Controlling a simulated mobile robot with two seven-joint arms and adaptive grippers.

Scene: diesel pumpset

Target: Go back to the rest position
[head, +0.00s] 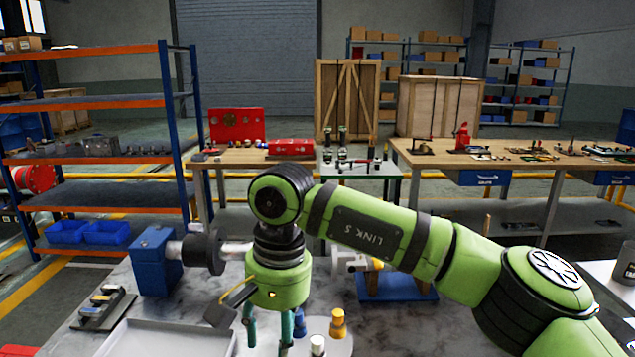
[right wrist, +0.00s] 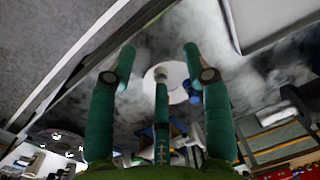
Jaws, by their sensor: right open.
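My right gripper (head: 268,335), on a green arm from the right, points down over the grey marbled table (head: 190,310). Its fingertips are cut off by the lower edge of the head view. In the right wrist view its teal fingers (right wrist: 160,70) are spread apart with nothing held between them. A pale round plate (right wrist: 178,95) shows beyond the fingers. My left gripper is not in view.
A blue machine block (head: 153,262) with a dark disc and shaft stands left of the gripper. A yellow-topped item (head: 338,322) and a white-topped item (head: 317,345) stand close right. A light tray (head: 165,340) lies front left. Another blue base (head: 395,288) sits behind the arm.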

